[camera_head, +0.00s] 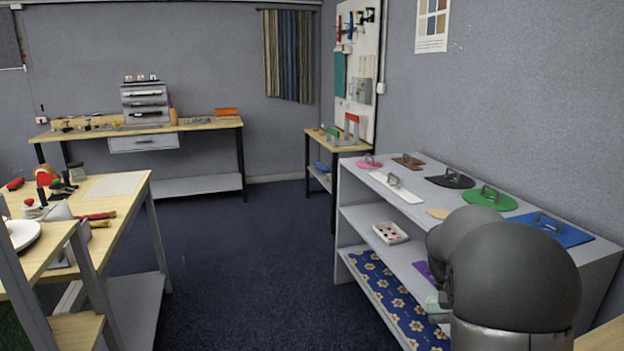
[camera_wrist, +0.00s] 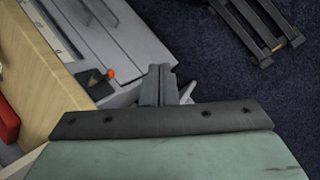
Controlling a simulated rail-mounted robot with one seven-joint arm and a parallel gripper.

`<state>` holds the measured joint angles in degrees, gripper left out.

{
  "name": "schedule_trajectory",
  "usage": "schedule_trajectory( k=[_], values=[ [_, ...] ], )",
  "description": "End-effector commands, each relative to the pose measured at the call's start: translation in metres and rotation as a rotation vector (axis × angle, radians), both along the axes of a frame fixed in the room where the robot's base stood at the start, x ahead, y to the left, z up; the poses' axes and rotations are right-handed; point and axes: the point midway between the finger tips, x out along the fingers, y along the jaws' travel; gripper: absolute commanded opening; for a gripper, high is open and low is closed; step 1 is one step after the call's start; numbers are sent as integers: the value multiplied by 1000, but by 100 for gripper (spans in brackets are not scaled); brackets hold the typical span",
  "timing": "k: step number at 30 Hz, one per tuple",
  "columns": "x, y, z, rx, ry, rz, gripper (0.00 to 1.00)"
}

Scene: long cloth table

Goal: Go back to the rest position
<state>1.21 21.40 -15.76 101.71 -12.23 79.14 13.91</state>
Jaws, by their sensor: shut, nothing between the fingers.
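My gripper (camera_wrist: 160,85) shows in the wrist view, with its grey fingers together and nothing between them. It is over or beside a grey surface and dark blue floor, touching nothing that I can make out. In the head view my dark grey arm fills the lower right, in front of the shelf unit (camera_head: 345,212). The gripper's fingers cannot be made out there.
Handled boards, including a green one (camera_head: 488,199) and a blue one (camera_head: 550,229), lie on the shelf top near my arm. A cluttered wooden table (camera_head: 130,205) stands at left. A workbench (camera_head: 215,124) stands at the back. The middle floor (camera_head: 240,260) is clear.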

Motion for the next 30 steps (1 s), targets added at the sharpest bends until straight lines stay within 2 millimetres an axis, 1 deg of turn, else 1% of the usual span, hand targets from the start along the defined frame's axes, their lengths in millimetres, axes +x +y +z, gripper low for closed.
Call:
schedule_trajectory(
  k=[1,2,3,5,6,9,12,15,18,30],
  values=[
    [-17,24,20,56,-54,52,0],
    [-27,37,25,86,-82,85,0],
    [-40,55,32,123,-121,126,0],
    [-62,80,40,173,-178,191,0],
    [-77,96,45,201,-214,235,0],
    [-113,128,50,254,-293,334,0],
    [-143,150,49,284,-352,407,0],
    [-163,162,46,299,-391,457,0],
    [-173,167,43,305,-410,481,0],
    [-174,168,42,306,-413,484,0]
  ],
)
